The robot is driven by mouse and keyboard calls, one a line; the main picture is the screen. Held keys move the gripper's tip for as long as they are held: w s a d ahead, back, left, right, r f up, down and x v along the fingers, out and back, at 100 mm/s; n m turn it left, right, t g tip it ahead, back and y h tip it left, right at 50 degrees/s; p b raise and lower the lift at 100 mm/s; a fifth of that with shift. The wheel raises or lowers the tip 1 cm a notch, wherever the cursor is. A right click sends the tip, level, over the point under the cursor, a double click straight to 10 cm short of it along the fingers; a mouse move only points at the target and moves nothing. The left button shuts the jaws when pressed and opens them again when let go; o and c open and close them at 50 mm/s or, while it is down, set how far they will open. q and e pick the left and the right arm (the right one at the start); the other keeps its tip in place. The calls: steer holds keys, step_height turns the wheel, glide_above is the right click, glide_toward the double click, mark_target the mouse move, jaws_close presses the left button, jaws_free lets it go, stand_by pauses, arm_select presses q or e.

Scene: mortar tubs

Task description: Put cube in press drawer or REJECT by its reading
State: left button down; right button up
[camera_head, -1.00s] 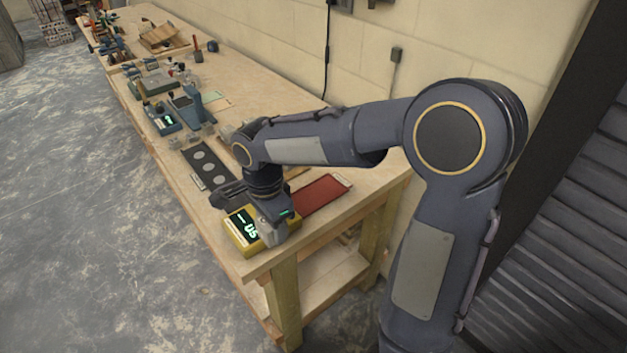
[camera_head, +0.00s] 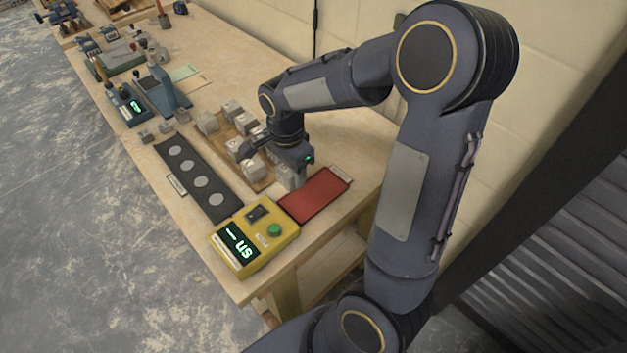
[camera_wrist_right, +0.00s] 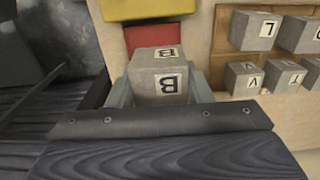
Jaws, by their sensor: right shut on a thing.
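My right gripper (camera_head: 291,178) is shut on a grey cube, beside the left end of the red mat (camera_head: 318,194). In the right wrist view the cube (camera_wrist_right: 160,72) sits between the fingers with B labels on its top and near face. The red mat (camera_wrist_right: 150,36) shows just beyond it. The yellow tester (camera_head: 255,236) stands at the front corner with a green button and a lit display; its characters are rotated and I cannot read them surely. The blue press (camera_head: 165,92) stands farther along the bench. My left gripper is out of view.
A wooden tray (camera_head: 262,182) with several lettered grey cubes lies close to the gripper. A dark strip with several pale discs (camera_head: 188,170) lies along the front edge. A blue device with a lit display (camera_head: 128,105) stands beyond it. The wall runs behind the bench.

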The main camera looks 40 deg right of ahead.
glide_above(314, 194)
step_height(314, 194, down, 6)
steer(key=shift+f+p, duration=0.2)
steer(key=shift+p, duration=0.25)
steer(key=shift+f, duration=1.6)
steer(key=shift+f, duration=0.1)
steer(key=o, duration=1.3)
steer(key=shift+c, duration=0.2)
